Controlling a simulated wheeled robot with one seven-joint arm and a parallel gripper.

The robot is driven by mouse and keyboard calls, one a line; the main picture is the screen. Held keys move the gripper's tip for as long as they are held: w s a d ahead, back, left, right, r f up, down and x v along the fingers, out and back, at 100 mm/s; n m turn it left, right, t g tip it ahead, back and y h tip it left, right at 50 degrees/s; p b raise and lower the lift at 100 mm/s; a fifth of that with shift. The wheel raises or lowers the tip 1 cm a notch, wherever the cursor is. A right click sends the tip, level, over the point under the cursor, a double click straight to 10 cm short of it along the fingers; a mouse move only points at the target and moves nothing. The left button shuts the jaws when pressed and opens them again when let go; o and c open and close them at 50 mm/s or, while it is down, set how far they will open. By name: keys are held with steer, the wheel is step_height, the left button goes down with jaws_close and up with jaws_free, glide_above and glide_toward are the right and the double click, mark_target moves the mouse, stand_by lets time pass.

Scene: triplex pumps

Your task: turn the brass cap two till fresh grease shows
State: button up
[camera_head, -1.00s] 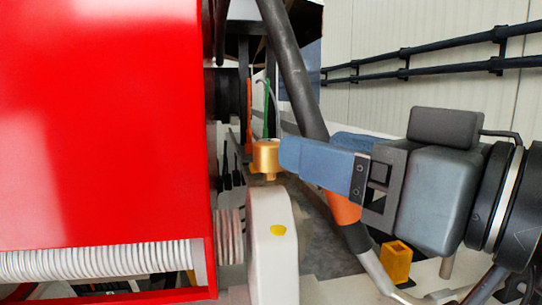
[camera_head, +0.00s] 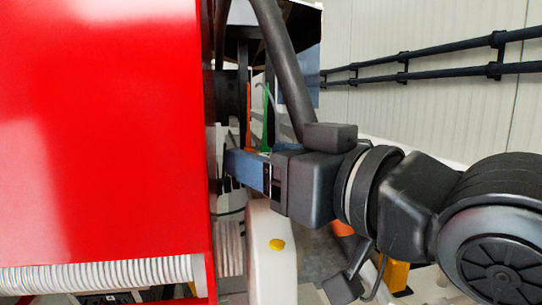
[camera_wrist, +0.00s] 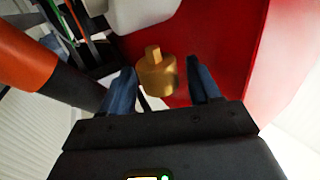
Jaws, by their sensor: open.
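A brass cap (camera_wrist: 157,76) with a small raised stub on it shows in the wrist view, between and just past the two blue fingertips of my gripper (camera_wrist: 160,80). The fingers stand apart, with a visible gap on each side of the cap. In the head view, my gripper (camera_head: 232,163) reaches left toward the red panel, and its blue finger and body cover the cap there. Whether this is cap two cannot be read. No grease can be made out.
A large red panel (camera_head: 100,130) fills the left of the head view. A white rounded housing (camera_head: 270,268) with a yellow spot stands below my gripper. A dark slanted pipe (camera_head: 287,70) rises behind it. Black rails (camera_head: 430,60) run along the right wall.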

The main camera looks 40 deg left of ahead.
steer(key=c, duration=0.9)
steer(key=shift+t, duration=0.3)
steer(key=m+t+h+p, duration=0.1)
steer(key=t, duration=0.1)
steer(key=m+t+p, duration=0.2)
steer(key=shift+s+a+r+h+p, duration=0.1)
steer(key=shift+s+r+h+p, duration=0.1)
steer(key=shift+h+p, duration=0.15)
steer(key=m+t+h+p, duration=0.2)
steer(key=m+t, duration=0.1)
steer(key=t, duration=0.1)
steer(key=shift+h, duration=0.25)
steer(key=shift+w+f+m+t+h+p, duration=0.15)
steer(key=shift+m+t+h+p, duration=0.65)
steer(key=shift+m+t+h, duration=0.1)
steer(key=shift+h, duration=0.3)
